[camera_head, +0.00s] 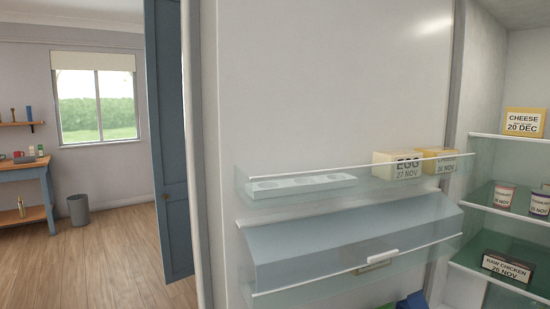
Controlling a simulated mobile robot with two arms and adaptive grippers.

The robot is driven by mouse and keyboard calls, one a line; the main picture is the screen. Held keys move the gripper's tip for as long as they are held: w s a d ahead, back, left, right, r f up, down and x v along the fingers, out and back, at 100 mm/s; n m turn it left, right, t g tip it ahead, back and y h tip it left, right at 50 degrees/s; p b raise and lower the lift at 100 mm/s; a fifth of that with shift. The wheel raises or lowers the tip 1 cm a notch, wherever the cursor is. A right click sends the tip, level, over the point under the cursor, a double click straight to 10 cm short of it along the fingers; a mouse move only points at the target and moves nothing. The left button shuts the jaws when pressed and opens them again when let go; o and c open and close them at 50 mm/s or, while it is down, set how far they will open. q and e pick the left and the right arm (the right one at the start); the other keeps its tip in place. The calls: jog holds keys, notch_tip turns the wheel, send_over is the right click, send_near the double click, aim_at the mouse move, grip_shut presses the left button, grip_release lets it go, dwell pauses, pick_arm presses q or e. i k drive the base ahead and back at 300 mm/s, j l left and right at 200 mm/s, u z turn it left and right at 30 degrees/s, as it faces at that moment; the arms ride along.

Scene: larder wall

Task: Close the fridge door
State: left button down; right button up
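The fridge door (335,85) stands open and fills the middle of the head view, with its white inner face towards me. Its upper door shelf (262,205) holds a pale egg tray (298,186), an egg box (398,165) and a second yellow box (444,158), partly hidden. Below is a door compartment with a grey-blue cover (345,240) and a small handle (376,262). The fridge interior (490,90) shows at the right, beyond the door. Neither of my grippers is in view, and no handle on the door's outer side shows.
Fridge shelves hold a cheese box (525,122), small pots (503,196) and a raw chicken pack (507,267). A blue door (172,130) stands left of the fridge door. Farther left are a workbench (25,175), a grey bin (79,210) and open wooden floor (105,260).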

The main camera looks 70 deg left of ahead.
aim_at(288, 104)
jog(key=k+j, duration=0.15)
jog(key=j, duration=0.3)
jog(key=k+j+z, duration=0.1)
jog(key=j, duration=0.3)
jog(key=k+j, duration=0.2)
jog(key=j, duration=0.25)
jog(key=k+j+z, duration=0.1)
jog(key=j, duration=0.3)
jog(key=k+j, duration=0.25)
jog(key=j, duration=0.15)
jog(key=k+j+z, duration=0.1)
jog(key=j, duration=1.55)
